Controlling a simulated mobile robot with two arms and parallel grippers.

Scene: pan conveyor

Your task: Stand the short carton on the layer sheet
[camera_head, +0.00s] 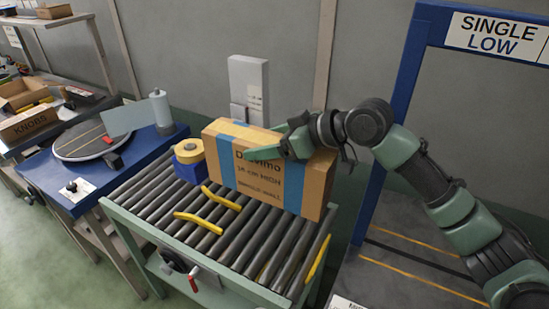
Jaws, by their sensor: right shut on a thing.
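The carton (258,178) is a brown box with blue bands, printed text and tape along its top. It stands upright at the far side of the roller conveyor (218,246). I cannot tell whether its base touches the rollers. My right gripper (292,148) reaches in from the right and is shut on the carton near its upper right part. Its far side is hidden. I cannot make out a layer sheet for certain; a dark surface with yellow lines (420,262) lies at the right, inside a blue frame. My left gripper is not in view.
A tape roll on a blue block (188,172) stands just left of the carton. Yellow pieces (220,197) lie on the rollers. A blue post (386,130) and the "SINGLE LOW" sign (493,34) stand right. A blue table with a turntable (93,137) stands left.

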